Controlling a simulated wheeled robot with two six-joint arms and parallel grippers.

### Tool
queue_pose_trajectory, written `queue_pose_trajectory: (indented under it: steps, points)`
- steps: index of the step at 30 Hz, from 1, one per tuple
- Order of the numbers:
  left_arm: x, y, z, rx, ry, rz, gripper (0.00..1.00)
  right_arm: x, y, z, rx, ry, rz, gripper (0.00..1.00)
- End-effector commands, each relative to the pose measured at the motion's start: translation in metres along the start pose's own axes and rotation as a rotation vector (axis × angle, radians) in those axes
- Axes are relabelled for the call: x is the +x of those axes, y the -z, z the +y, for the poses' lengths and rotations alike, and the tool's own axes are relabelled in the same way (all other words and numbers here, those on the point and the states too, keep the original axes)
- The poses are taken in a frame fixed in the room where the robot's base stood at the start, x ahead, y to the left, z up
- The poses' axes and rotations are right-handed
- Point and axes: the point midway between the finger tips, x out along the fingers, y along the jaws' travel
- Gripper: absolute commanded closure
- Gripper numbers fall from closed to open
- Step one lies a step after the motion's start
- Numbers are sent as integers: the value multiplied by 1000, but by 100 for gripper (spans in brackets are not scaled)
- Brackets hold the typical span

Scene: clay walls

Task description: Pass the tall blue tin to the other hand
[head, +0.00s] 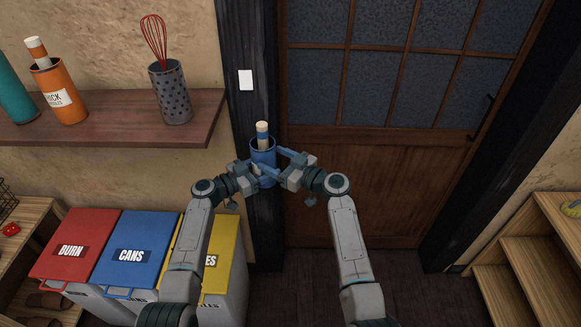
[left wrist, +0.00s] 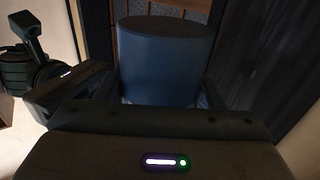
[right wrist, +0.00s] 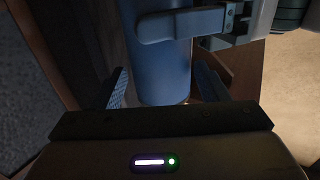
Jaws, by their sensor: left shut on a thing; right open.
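The tall blue tin (head: 262,152) is held upright in the air in front of the dark post, with a pale stopper-like piece (head: 262,129) sticking out of its top. My left gripper (head: 255,168) is shut on the tin from the left; the tin (left wrist: 165,50) fills the space between its fingers in the left wrist view. My right gripper (head: 278,163) is open and comes in from the right. In the right wrist view the tin (right wrist: 160,65) stands between its spread fingers, with a left gripper finger (right wrist: 180,23) crossing it. Finger contact on the far side is hidden.
A wooden shelf (head: 120,133) at left bears an orange bottle (head: 60,92), a teal bottle (head: 14,97) and a dotted holder (head: 172,97) with a red whisk. Red, blue and yellow-lidded bins (head: 130,245) stand below. A door (head: 385,190) is behind; wooden steps (head: 520,235) are at right.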

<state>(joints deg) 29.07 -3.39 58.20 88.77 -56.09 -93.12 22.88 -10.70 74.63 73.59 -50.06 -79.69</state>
Motion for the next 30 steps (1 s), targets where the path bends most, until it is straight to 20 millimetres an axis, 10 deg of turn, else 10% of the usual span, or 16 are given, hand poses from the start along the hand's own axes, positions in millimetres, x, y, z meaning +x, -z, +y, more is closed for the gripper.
queue_pose_trajectory:
  steps: [9,20,26,27,30]
  points:
    - [0,1,0,0,0,1,61,40,0,0,1,0,0,32]
    - [0,1,0,0,0,1,61,45,0,0,0,0,-1,32]
    - [0,1,0,0,0,1,61,44,0,0,0,-1,-1,61]
    - [0,1,0,0,0,1,30,45,0,0,0,-1,-1,61]
    - [0,1,0,0,0,1,13,45,0,0,0,-1,-1,61]
